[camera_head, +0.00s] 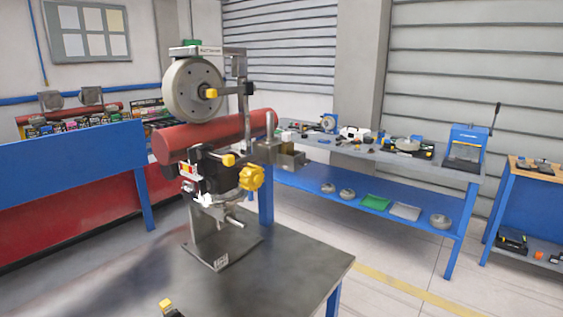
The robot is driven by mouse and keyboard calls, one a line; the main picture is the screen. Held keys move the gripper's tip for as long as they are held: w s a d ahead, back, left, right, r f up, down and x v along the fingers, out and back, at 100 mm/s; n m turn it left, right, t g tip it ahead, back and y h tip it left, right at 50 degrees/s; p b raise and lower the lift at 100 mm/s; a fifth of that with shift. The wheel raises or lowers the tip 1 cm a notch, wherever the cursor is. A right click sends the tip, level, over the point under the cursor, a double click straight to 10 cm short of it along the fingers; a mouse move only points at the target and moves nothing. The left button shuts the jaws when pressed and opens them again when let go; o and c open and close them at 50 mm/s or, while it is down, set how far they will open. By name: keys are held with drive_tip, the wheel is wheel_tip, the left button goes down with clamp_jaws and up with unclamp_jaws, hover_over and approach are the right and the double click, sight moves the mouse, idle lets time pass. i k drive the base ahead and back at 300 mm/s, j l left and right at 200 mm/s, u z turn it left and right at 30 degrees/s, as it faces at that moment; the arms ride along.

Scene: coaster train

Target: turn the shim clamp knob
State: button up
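A yellow lobed knob (251,177) sits on the right side of a dark clamp body under a red tube (220,135); it looks like the shim clamp knob, but no label can be read. A smaller yellow handle (228,160) sticks out just above and left of it. The assembly stands on a metal post over a dark bench (285,265). A large grey wheel (192,90) with another yellow-tipped part hangs above the tube. I cannot make out my gripper in this view. Nothing visible touches the lobed knob.
A small yellow-and-black item (167,304), cut by the lower edge, is unclear. A blue-legged table (455,180) with tools and parts stands behind right. A blue-and-red structure (70,165) fills the left. Pale floor lies open at right. The bench front is mostly bare.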

sight(301, 162)
drive_tip(key=k+j, duration=0.15)
drive_tip(key=j, duration=0.2)
drive_tip(key=k+j+u, duration=0.2)
drive_tip(key=k+j, duration=0.15)
drive_tip(key=j, duration=0.3)
drive_tip(key=k+j, duration=0.15)
drive_tip(key=j, duration=0.2)
